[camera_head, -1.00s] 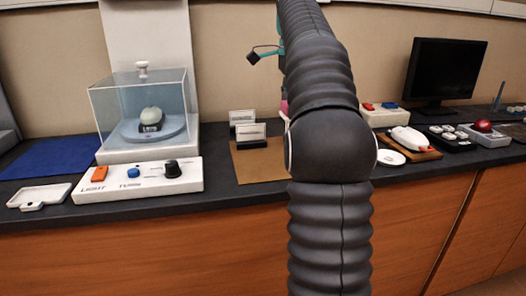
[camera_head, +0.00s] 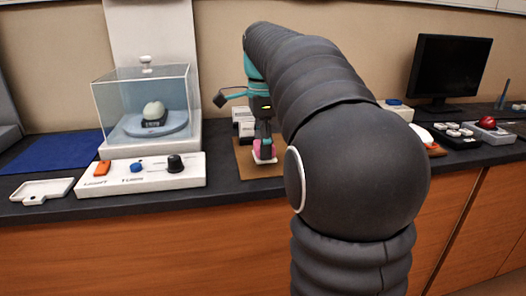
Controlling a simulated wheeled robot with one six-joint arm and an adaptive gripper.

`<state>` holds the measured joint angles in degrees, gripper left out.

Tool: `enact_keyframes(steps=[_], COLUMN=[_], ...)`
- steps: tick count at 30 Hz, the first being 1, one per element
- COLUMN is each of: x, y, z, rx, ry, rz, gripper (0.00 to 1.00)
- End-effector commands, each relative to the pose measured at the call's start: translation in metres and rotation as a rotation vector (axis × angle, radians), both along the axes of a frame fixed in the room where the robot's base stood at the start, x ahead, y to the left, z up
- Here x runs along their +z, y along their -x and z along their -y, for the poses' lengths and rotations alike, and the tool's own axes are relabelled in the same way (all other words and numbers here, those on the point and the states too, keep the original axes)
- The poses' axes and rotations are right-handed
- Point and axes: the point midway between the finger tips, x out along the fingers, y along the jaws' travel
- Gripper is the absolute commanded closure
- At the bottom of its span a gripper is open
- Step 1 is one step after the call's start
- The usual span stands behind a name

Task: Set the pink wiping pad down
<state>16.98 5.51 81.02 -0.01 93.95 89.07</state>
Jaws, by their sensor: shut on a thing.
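The pink wiping pad (camera_head: 264,158) shows as a small pink patch low between the fingers of my gripper (camera_head: 264,148). My gripper points down over the brown mat (camera_head: 245,170) and is shut on the pad. The pad is at or just above the mat; I cannot tell whether it touches. My arm hides the right part of the mat and what lies behind it.
White card holders (camera_head: 243,122) stand behind the gripper. Left is a glass case (camera_head: 150,95) with a control box (camera_head: 140,180) bearing an orange switch, a blue knob and a black knob. A blue mat (camera_head: 55,153) and white tray (camera_head: 42,189) lie further left. A monitor (camera_head: 445,68) stands right.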

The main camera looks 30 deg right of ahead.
Motion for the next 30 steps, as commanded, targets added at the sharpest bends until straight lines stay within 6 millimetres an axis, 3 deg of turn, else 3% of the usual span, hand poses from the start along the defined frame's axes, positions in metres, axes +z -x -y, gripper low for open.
enact_keyframes(steps=[4,16,17,19,30], x=[-0.014,-0.019,-0.018,-0.018,-0.016], y=[0.000,0.000,0.000,0.000,0.000], z=[0.000,0.000,0.000,0.000,0.000], rx=[0.000,0.000,0.000,0.000,0.000], ry=[0.000,0.001,0.001,0.001,0.001], rz=[0.001,0.002,0.002,0.002,0.002], gripper=[0.72,0.72,0.36,0.18,0.16])
